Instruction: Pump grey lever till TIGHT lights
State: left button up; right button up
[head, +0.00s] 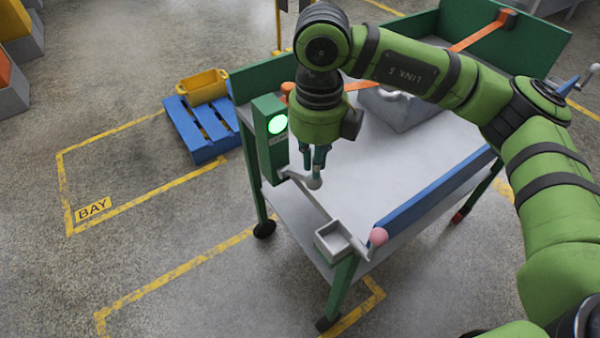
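A green box with a round lamp (277,124) glowing bright green stands at the cart's left corner. The small label under the lamp is too small to read surely. My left gripper is not in view.
The cart's pale top (410,155) has a blue edge rail (435,187) and a small grey tray (333,240). A blue pallet (205,133) with a yellow crate (203,87) lies behind left. Floor in front is clear.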

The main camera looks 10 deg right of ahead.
jog(key=shift+r, duration=0.1)
jog(key=shift+r+p, duration=1.45)
jog(key=shift+r, duration=0.95)
